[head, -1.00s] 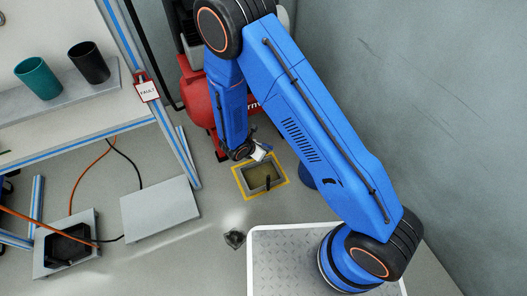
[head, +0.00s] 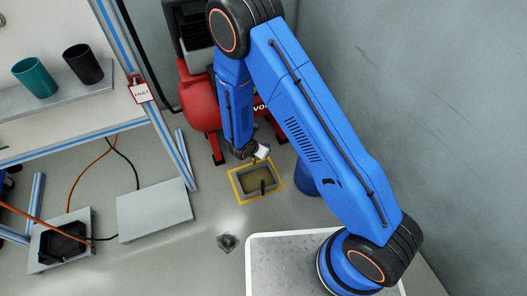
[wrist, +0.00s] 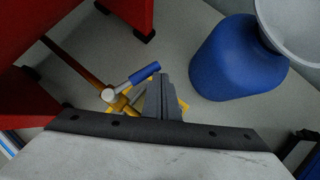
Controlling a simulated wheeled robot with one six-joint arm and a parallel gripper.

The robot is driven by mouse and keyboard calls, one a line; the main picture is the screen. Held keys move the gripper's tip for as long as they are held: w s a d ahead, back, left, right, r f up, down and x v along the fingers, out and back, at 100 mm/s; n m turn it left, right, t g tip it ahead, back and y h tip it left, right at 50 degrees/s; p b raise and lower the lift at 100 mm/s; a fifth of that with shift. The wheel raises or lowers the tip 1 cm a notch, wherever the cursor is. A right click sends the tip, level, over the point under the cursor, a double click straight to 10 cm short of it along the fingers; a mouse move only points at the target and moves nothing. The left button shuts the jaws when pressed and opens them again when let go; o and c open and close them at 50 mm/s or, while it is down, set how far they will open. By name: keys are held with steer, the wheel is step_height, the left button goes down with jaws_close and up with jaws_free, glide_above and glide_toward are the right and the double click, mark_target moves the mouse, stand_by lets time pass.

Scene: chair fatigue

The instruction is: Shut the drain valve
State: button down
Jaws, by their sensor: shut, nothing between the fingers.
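In the wrist view the drain valve (wrist: 122,103) is a brass-yellow fitting on the end of a brownish pipe. Its lever (wrist: 144,72) has a blue sleeve and a pale metal shank and points up and right. My gripper (wrist: 164,82) is shut and empty, with its tips close to the right of the lever's blue end. Whether they touch it I cannot tell. In the head view my gripper (head: 262,151) is low beside the red compressor (head: 199,102), above the far edge of a yellow-framed floor pit (head: 243,190). The valve is barely discernible there.
A blue vessel (wrist: 225,65) stands close to the right in the wrist view. A workbench (head: 80,100) with cups and a red FAULT tag (head: 140,91) is at the left. Grey boxes (head: 153,210) and cables lie on the floor. A wall (head: 440,110) closes the right.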

steer(key=shift+w+d, duration=0.2)
steer(key=shift+w, duration=0.4)
steer(key=shift+w+d, duration=0.15)
steer(key=shift+w, duration=0.4)
